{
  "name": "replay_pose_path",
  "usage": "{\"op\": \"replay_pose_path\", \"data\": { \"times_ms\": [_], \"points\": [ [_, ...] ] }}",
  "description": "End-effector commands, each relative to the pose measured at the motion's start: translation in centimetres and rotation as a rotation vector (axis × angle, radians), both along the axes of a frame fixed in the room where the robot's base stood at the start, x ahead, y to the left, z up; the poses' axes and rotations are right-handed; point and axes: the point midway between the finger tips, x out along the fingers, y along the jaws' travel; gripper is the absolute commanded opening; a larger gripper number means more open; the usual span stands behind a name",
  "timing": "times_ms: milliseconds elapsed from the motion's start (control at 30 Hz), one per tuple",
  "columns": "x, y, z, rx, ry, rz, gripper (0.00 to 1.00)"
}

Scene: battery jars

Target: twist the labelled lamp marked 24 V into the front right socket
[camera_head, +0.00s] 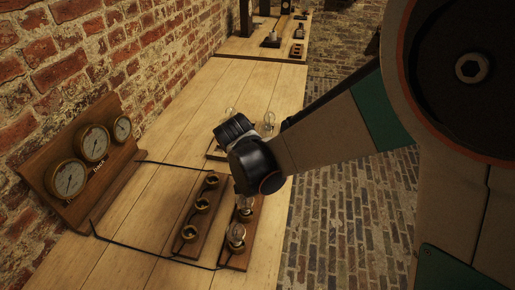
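Clear glass lamps stand in two groups, and no 24 V marking can be read on any of them. Two lamps (236,234) (245,204) sit on the right wooden board, nearest the table's right edge. Two more bulbs, one to the right (269,119) and one to the left (230,112), show behind my gripper. The left board holds three brass sockets, near (190,233), middle (202,205) and far (212,180), with no bulbs in them. My gripper (233,130) is above the table between the groups. Its fingertips and anything between them are hidden.
A wooden panel with three dials (93,144) stands at the left by the brick wall. Dark wires (140,246) run from it across the table to the boards. Another table (262,49) with small items stands behind. Bare tabletop (155,200) lies left of the boards.

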Motion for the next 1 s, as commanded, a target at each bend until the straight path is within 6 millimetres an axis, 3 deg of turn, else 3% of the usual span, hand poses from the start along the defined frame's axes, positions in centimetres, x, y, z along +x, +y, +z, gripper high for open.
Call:
{"op": "replay_pose_path", "data": {
  "times_ms": [200, 233, 333, 367, 1000],
  "points": [
    [-0.03, -0.02, -0.04, 0.001, 0.0, -0.012, 0.11],
    [-0.03, -0.02, -0.04, 0.001, 0.0, -0.012, 0.34],
    [-0.02, -0.03, -0.04, 0.001, 0.0, -0.012, 0.56],
    [-0.02, -0.02, -0.03, 0.0, 0.0, -0.011, 0.59],
    [-0.01, 0.01, 0.03, 0.0, 0.001, 0.051, 0.59]
  ]
}}
